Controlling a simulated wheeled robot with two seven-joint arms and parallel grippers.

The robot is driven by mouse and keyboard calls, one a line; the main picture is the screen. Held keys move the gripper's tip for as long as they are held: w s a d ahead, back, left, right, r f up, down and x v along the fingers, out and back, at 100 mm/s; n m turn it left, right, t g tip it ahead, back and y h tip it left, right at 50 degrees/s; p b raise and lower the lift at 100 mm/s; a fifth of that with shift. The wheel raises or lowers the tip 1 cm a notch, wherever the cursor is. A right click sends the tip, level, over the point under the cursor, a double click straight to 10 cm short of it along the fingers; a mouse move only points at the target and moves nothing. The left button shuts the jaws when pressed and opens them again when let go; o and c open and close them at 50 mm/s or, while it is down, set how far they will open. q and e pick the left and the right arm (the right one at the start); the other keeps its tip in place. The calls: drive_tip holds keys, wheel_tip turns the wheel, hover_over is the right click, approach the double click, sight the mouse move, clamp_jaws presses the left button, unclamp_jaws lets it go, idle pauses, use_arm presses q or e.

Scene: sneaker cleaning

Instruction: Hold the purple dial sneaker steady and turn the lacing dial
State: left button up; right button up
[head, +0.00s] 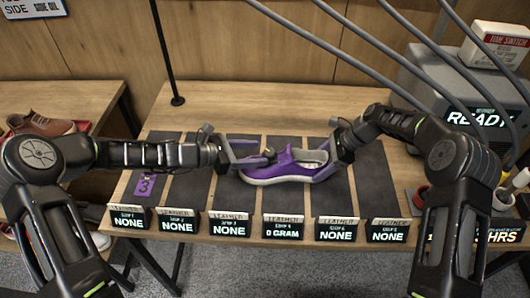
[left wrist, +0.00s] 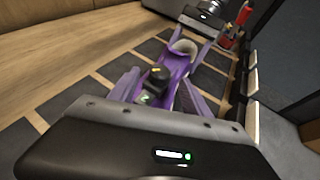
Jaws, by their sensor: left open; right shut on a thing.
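The purple sneaker (head: 282,169), with a pale sole and light lining, sits on a dark mat strip at the middle of the bench, its toe toward the left. My right gripper (head: 325,155) is shut on its heel end. My left gripper (head: 262,153) is open at the toe end, its fingers reaching over the front of the shoe. In the left wrist view, the sneaker (left wrist: 176,65) lies ahead between my open fingers. A black dial (left wrist: 158,76) with an orange mark shows between those fingers; I cannot tell whether they touch it.
Several small "NONE" display signs (head: 230,226) line the bench's front edge. A purple tag marked 3 (head: 146,186) lies on the leftmost strip. A grey machine reading "READY" (head: 478,118) stands at right. A brown shoe (head: 40,125) is on the left table. Strips beside the sneaker are clear.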

sight(265, 153)
use_arm(q)
drive_tip(key=shift+x, duration=2)
clamp_jaws()
